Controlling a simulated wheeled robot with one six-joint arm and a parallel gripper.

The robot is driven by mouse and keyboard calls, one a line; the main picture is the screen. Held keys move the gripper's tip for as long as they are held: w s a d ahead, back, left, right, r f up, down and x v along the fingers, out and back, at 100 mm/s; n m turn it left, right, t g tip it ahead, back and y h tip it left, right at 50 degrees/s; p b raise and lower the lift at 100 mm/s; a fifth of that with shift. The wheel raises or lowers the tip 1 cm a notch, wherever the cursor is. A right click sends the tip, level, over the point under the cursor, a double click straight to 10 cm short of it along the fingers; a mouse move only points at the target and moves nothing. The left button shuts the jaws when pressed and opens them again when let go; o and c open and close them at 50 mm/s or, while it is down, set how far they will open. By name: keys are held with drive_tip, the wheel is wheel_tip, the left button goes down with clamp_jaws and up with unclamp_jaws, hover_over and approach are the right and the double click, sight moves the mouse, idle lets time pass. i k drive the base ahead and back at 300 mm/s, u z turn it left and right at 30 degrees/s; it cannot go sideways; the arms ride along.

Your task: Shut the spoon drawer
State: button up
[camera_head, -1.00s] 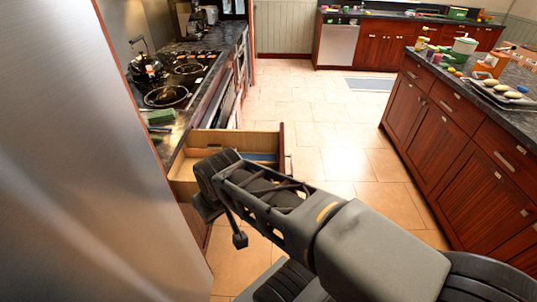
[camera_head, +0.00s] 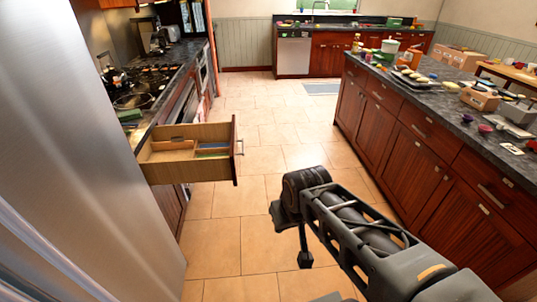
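The spoon drawer (camera_head: 236,160) is a wooden drawer with a dark red front, pulled well out from the counter at the left. Its inside has light wood compartments, with something bluish near the front. A handle (camera_head: 241,147) shows on the outer face of its front. My arm reaches in from the lower right, and its dark end stands over the floor, to the right of and nearer than the drawer, apart from it. My gripper's fingers are not clearly visible at the end of the arm.
A large steel fridge (camera_head: 105,170) fills the near left. A stove (camera_head: 140,88) is set in the left counter beyond the drawer. A red-wood island (camera_head: 425,150) stands at the right. Tiled floor (camera_head: 225,225) lies open between them.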

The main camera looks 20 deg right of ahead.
sight(192, 150)
drive_tip(key=z, duration=0.8)
drive_tip(key=i, duration=1.15)
drive_tip(key=u, duration=0.85)
drive_tip(key=i, duration=0.55)
drive_tip(key=u, duration=1.8)
drive_tip(key=i, duration=0.35)
drive_tip(key=z, duration=1.25)
